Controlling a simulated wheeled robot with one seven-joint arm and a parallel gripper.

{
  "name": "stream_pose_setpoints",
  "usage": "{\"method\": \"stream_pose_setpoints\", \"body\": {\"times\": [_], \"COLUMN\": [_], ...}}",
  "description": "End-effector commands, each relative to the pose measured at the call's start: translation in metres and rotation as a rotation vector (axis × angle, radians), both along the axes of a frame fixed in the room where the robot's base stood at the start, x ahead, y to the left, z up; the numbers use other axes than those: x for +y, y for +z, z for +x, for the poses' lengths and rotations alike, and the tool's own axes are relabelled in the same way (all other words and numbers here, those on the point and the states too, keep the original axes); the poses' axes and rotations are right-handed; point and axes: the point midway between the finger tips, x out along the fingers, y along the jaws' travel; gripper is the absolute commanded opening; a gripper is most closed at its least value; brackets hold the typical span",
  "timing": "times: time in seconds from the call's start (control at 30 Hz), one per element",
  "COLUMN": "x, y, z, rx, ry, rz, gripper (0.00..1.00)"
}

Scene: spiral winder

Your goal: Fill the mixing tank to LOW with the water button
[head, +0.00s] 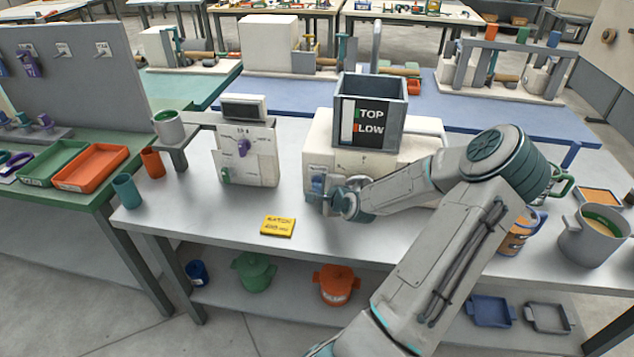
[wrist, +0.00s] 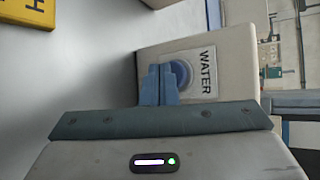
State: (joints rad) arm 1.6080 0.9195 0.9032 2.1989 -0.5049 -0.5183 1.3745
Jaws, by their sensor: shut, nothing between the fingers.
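The mixing tank (head: 395,134) is a grey open-topped box on a cream machine body. Its front has a black panel with a green TOP mark and a red LOW mark, beside a pale vertical strip (head: 347,122). No coloured liquid shows in the strip, and the tank's inside is dark. The WATER button (wrist: 183,72) is a round blue button on the machine's front, with its label beside it in the wrist view. My gripper (wrist: 159,84) is shut and empty, its blue fingertips right in front of the button, partly covering it. I cannot tell whether they touch it.
A unit with a purple knob (head: 243,147) stands left of the machine. A yellow card (head: 278,226) lies near the table's front edge. An orange-labelled mug (head: 515,235) and a grey pot (head: 590,245) stand at the right. The table front between card and arm is clear.

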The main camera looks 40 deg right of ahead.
Motion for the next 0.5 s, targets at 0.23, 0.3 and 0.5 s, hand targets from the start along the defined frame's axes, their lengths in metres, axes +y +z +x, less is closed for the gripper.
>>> {"method": "stream_pose_setpoints", "body": {"times": [0.23, 0.3, 0.5], "x": [-0.002, -0.0026, -0.0046], "y": [0.0003, 0.0003, 0.0003], "z": [0.002, 0.0026, 0.0043], "rx": [0.0, 0.0, -0.001], "ry": [0.001, 0.001, 0.0], "rz": [0.0, 0.0, 0.0], "gripper": [0.0, 0.0, 0.0]}}
